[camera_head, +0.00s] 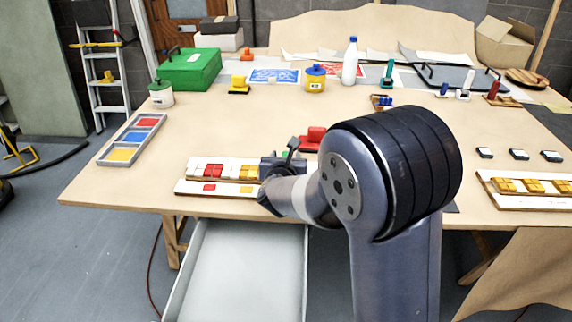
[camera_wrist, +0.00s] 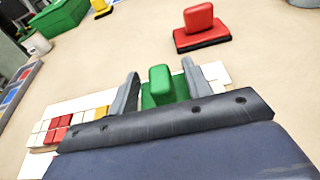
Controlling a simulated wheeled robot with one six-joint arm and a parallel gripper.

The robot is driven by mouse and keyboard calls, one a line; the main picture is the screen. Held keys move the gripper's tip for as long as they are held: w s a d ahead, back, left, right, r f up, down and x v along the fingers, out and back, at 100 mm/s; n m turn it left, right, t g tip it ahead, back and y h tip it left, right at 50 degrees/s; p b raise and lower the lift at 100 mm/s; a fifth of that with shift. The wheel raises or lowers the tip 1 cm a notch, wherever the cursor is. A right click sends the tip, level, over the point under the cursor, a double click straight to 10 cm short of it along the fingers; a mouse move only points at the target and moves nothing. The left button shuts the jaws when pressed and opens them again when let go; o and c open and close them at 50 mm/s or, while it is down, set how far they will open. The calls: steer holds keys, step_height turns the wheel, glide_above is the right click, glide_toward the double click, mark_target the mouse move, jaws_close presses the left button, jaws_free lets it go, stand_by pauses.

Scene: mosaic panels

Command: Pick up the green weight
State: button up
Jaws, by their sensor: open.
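The green weight (camera_wrist: 160,84), a block with an upright rounded grip, stands between the two fingers of my gripper (camera_wrist: 160,71) in the wrist view. The fingers are open, one on each side of the grip, with gaps showing. The lower part of the weight is hidden behind the gripper body. In the head view my gripper (camera_head: 283,160) is low over the front of the table, and only a sliver of green shows behind it. A similar red weight (camera_wrist: 201,26) stands beyond on a dark base.
White mosaic panels with red and yellow tiles (camera_head: 212,170) lie beside and under my gripper. The red weight (camera_head: 314,137) is close behind it. A tray of coloured tiles (camera_head: 118,143) lies left. An open drawer (camera_head: 240,270) juts out below the table front.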

steer(key=shift+w+f, duration=0.1)
steer(key=shift+w, duration=0.25)
jaws_close()
stand_by(0.3)
